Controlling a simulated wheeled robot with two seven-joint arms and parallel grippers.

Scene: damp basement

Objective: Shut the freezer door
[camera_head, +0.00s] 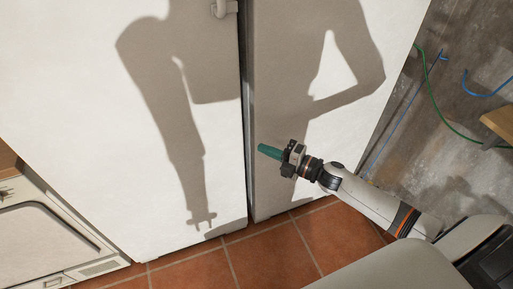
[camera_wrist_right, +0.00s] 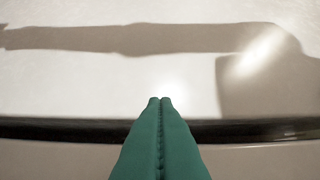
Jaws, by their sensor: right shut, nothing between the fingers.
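A tall white appliance fills the head view, with a large left door panel (camera_head: 70,90) and a narrower right panel (camera_head: 285,185). A dark upright gap (camera_head: 246,130) runs between them; I cannot tell how far either panel stands open. A pale handle (camera_head: 222,8) sits at the top, near the left panel's right edge. My right gripper (camera_head: 262,150) is shut and empty, its green fingers in front of the right panel, pointing toward the gap. In the right wrist view its fingertips (camera_wrist_right: 160,101) overlap a white panel (camera_wrist_right: 90,85) beyond a dark strip (camera_wrist_right: 60,130); contact is unclear. My left gripper is out of view.
A white oven-like appliance (camera_head: 45,245) stands at the lower left. The tiled floor (camera_head: 270,255) in front is clear. Green (camera_head: 436,100) and blue (camera_head: 412,105) cables hang by the stained wall at right, and a wooden edge (camera_head: 499,122) juts in. Arm shadows fall across the white panels.

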